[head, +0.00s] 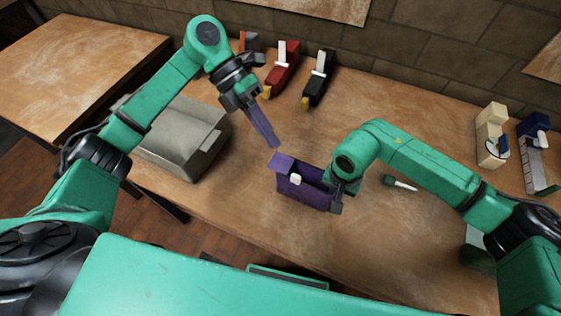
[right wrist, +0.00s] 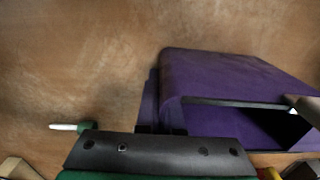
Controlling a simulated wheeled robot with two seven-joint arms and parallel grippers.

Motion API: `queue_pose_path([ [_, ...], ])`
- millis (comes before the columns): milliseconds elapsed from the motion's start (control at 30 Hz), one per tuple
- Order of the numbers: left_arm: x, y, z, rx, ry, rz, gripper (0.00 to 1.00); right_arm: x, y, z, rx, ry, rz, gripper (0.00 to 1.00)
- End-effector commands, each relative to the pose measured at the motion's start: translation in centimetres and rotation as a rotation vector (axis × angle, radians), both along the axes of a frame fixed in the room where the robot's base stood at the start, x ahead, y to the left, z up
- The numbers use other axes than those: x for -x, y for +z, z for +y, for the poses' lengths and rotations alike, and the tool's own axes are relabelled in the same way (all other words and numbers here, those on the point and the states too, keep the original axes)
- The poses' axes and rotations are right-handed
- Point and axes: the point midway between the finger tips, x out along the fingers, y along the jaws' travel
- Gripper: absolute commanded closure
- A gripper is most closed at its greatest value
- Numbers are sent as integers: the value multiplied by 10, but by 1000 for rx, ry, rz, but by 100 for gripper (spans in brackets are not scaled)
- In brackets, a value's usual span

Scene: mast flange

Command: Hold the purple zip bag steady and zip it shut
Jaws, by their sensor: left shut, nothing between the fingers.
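The purple zip bag (head: 291,190) stands open-topped on the table in the head view. A small white tab (head: 296,180) sits at its rim, towards the left end. My left gripper (head: 272,143) is shut and empty above and behind the bag's left end, apart from the tab; a long purplish strip runs down from its head. My right gripper (head: 337,202) is at the bag's right end. The bag (right wrist: 235,75) fills the right of the right wrist view, with its dark opening showing. The right jaws are mostly hidden, so their grip is unclear.
A grey bin (head: 175,145) stands at the left. Red (head: 283,66) and black (head: 318,80) dispenser-like objects stand at the back. A green-and-white tool (head: 398,183) lies right of the bag. Cream (head: 491,140) and blue-white (head: 535,150) items stand far right. The table front is fairly clear.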

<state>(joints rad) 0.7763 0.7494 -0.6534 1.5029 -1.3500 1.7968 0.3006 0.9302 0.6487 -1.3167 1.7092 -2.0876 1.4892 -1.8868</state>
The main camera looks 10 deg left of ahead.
Motion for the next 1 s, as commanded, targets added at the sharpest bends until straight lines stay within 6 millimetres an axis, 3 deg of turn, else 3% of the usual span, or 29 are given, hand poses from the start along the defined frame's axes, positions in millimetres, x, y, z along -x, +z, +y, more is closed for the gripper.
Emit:
queue_pose_path([
  [100,-7,-20,49,174,79,9,100,0,0,0,0,0,0,100],
  [200,-8,-29,80,259,127,-22,100,0,0,0,0,0,1,100],
  [333,-8,-34,96,302,151,-52,100,0,0,0,0,0,0,100],
  [467,-6,-40,87,308,150,-55,100,0,0,0,0,0,0,100],
  [867,12,-82,14,307,149,-52,100,0,0,0,0,0,0,100],
  [1000,18,-83,-10,307,148,-56,100,0,0,0,0,0,0,100],
])
